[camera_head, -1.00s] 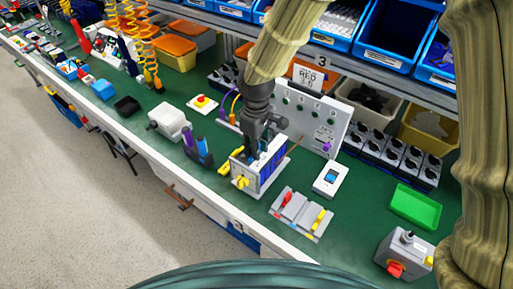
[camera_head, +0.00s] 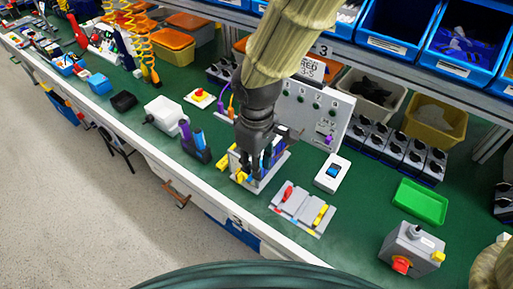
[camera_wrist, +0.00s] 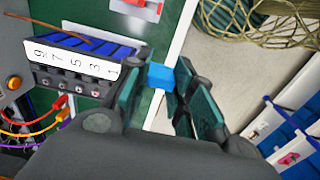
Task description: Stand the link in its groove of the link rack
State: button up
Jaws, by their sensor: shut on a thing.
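My gripper (camera_head: 255,164) points down over the white unit with blue parts (camera_head: 275,170) on the green bench and hides much of it in the head view. In the wrist view, the gripper (camera_wrist: 158,84) is closed on a small bright blue piece (camera_wrist: 160,76), which seems to be the link; only part of it shows between the fingers. A unit with dark blue fins (camera_wrist: 95,43) and a white strip numbered 1, 3, 5, 7, 9 lies left of the fingers and may be the link rack. I cannot tell whether the piece touches any groove.
A grey plate (camera_head: 301,208) with red and yellow handles lies right of the gripper. A white box with a blue rocker (camera_head: 333,173) stands behind it. A dark holder with blue and purple tools (camera_head: 195,143) stands left. A green tray (camera_head: 420,202) lies farther right.

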jog(key=shift+s+r+p, duration=1.6)
jog(key=shift+s+r, duration=0.1)
jog(key=shift+s, duration=0.3)
